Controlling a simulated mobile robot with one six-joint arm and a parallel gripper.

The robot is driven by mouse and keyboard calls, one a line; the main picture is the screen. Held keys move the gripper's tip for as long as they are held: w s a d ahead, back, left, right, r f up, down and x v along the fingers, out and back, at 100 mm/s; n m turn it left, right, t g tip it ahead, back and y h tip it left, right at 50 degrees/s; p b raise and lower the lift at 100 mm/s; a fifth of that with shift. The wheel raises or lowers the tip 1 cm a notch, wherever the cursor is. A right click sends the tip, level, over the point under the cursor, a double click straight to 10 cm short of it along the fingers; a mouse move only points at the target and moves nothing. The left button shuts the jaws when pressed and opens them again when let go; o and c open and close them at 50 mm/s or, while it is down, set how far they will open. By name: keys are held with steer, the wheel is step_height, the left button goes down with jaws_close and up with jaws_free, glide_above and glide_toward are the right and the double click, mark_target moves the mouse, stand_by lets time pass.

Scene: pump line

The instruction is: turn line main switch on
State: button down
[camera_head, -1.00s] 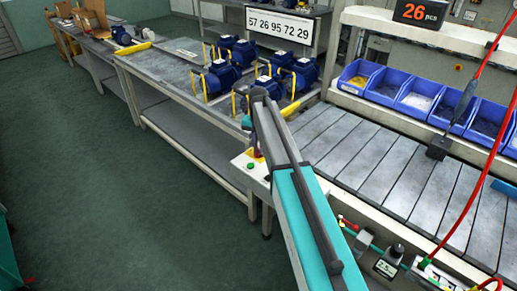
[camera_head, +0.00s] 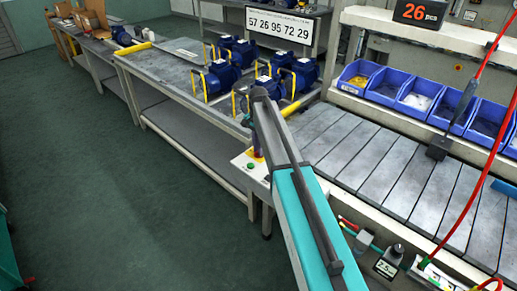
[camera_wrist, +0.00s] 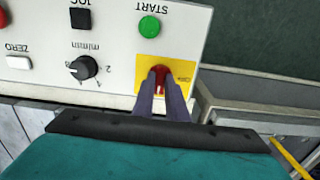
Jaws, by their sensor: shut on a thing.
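The red main switch handle (camera_wrist: 159,72) sits on a yellow plate (camera_wrist: 184,67) on the light control panel in the wrist view. My gripper (camera_wrist: 160,80) is shut on the red handle, with one dark finger on each side. The handle lies roughly up and down in the wrist picture, and the fingers hide part of it. Small print beside the handle is too small to read. In the head view my arm reaches to the control box (camera_head: 240,163), and the arm's end largely hides the switch.
A green START button (camera_wrist: 149,27), a black JOG button (camera_wrist: 80,18), a black dial (camera_wrist: 84,68) and a white ZERO button (camera_wrist: 18,62) are on the same panel. Blue pumps (camera_head: 221,76) stand on the bench behind. A slatted conveyor (camera_head: 390,160) runs to the right.

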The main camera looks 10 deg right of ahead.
steer(key=shift+w+r, duration=0.1)
steer(key=c, duration=1.8)
jaws_free()
steer(key=shift+o, duration=0.2)
step_height(320, 180, up, 14)
steer(key=b, duration=0.2)
steer(key=shift+b, duration=0.3)
